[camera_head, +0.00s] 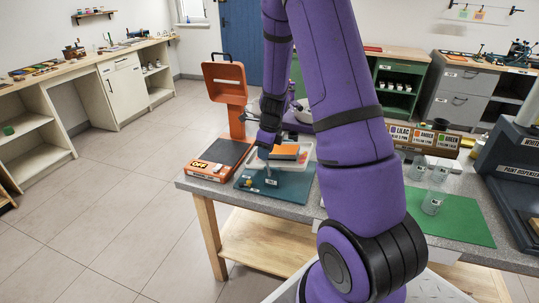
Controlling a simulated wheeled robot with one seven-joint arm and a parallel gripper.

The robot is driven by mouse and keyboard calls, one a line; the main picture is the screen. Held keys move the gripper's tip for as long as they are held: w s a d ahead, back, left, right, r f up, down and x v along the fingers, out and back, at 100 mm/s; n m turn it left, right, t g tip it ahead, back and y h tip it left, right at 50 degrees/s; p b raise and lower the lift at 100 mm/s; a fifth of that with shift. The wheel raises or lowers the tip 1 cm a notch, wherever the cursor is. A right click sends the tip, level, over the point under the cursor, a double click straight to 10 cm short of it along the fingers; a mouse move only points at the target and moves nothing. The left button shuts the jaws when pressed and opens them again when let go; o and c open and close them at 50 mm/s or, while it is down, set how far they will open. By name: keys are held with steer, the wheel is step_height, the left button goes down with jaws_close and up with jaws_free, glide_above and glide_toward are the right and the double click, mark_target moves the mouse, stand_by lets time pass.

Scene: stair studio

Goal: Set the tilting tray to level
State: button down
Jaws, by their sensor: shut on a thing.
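The tilting tray (304,162) is a shallow white tray on a blue base plate (295,188) on the grey table. An orange block (285,152) lies in it. My gripper (264,156) points down at the tray's left side and is shut there. The fingertips are small and dark, so the exact spot they hold is hard to make out. A short grey rod (267,173) shows just below the fingertips, above the base plate. The tray looks close to level, but its exact tilt cannot be told from this view.
An orange stand with a dark platform (222,152) is left of the tray. To the right are a green mat (460,222), clear cups (432,203), a labelled wooden rack (422,141) and a dark dispenser (508,165). The floor at left is clear.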

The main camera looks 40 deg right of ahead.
steer(key=shift+s+d+t+y, duration=0.45)
steer(key=shift+s+t+y, duration=0.05)
steer(key=shift+s+t, duration=0.35)
steer(key=c, duration=0.8)
jaws_free()
steer(key=shift+r, duration=0.1)
steer(key=v, duration=1)
steer(key=shift+s+d+r, duration=0.1)
steer(key=shift+d+r, duration=0.05)
steer(key=shift+r, duration=0.15)
